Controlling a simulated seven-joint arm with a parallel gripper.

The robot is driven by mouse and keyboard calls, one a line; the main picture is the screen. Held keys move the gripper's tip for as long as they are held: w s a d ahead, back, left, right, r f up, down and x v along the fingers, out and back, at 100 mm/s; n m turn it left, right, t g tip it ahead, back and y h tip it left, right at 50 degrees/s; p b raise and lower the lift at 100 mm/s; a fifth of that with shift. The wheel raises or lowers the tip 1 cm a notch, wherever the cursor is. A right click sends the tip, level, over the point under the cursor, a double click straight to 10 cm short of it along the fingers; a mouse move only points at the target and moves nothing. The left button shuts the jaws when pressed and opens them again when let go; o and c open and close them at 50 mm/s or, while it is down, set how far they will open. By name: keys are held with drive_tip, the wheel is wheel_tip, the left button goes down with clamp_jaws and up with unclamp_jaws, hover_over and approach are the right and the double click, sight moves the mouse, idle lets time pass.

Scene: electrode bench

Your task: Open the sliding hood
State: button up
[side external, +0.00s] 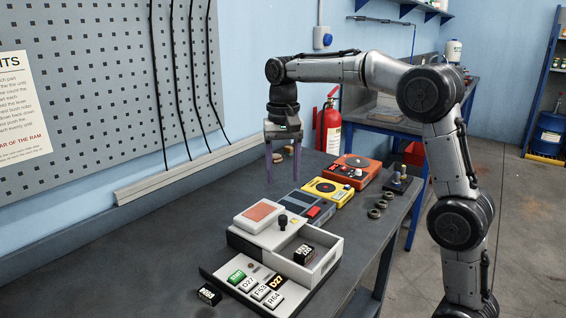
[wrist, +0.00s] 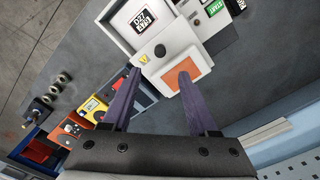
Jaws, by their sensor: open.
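My gripper (side external: 283,180) has two purple fingers pointing down. It is open and empty, held above the bench behind the white machine (side external: 262,240). In the wrist view the gripper (wrist: 159,73) has its fingertips spread over the machine's end. A dark knob (side external: 283,221) stands upright on the machine's white top; it also shows in the wrist view (wrist: 160,50), apart from the fingers. Beside it is a raised pad with an orange-red panel (side external: 262,211). An open-topped bay holds a black labelled block (side external: 304,254). I cannot tell which part is the sliding hood.
The machine's front has a green START button (side external: 236,277) and several label tiles. Another black block (side external: 209,294) lies on the bench at the left. A yellow device (side external: 327,191), an orange device (side external: 354,169) and dark rings (side external: 380,204) stand farther back. The left bench is clear.

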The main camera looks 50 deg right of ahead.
drive_tip(key=shift+r, duration=1.15)
drive_tip(key=s+a+r+n+t, duration=0.1)
drive_tip(key=s+a+r+t, duration=0.15)
drive_tip(key=s, duration=0.55)
drive_tip(key=s+a+r+n+t, duration=0.1)
drive_tip(key=s+a+r+n, duration=0.15)
drive_tip(key=s, duration=0.55)
drive_tip(key=s+a+f+n+t, duration=0.1)
drive_tip(key=s+f+n, duration=0.4)
drive_tip(key=s+f, duration=0.5)
wheel_tip(320, 180, down, 2)
drive_tip(key=shift+a+f+t, duration=0.25)
drive_tip(key=shift+t, duration=0.3)
drive_tip(key=shift+n, duration=0.25)
